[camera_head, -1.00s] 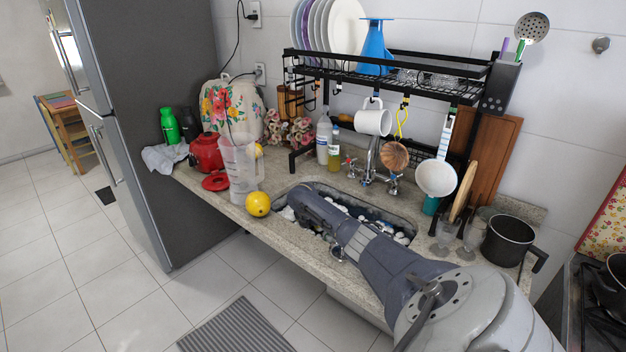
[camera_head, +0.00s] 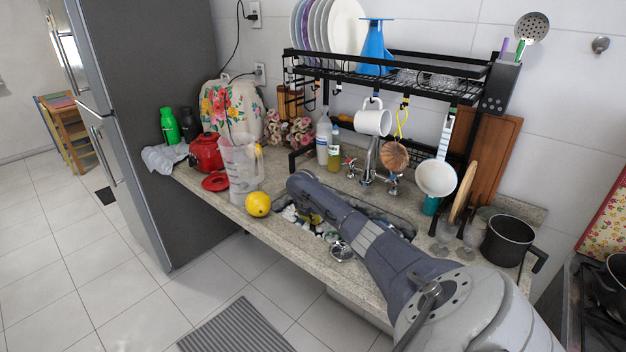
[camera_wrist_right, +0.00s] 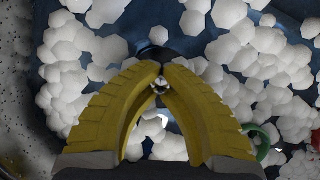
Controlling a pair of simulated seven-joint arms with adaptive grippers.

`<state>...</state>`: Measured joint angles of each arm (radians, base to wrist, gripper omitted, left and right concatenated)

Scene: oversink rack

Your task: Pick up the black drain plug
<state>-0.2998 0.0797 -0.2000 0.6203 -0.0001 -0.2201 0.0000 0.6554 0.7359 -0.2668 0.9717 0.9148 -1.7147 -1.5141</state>
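A dark, shiny round shape (camera_wrist_right: 158,47), which looks like the black drain plug, lies just beyond my fingertips among white foam-like pieces in the wrist view. Its lower part is hidden by the fingers. My right gripper (camera_wrist_right: 161,70) has yellow fingers with tips close together over the sink floor. A small bright thing shows in the narrow gap. I cannot tell whether the fingers hold the plug. The plug is not visible there. My left gripper is out of view.
White pieces (camera_wrist_right: 262,50) crowd the sink floor; a green ring-like thing (camera_wrist_right: 262,143) lies at right. The tap (camera_head: 371,165) is behind, under a black rack (camera_head: 400,84).

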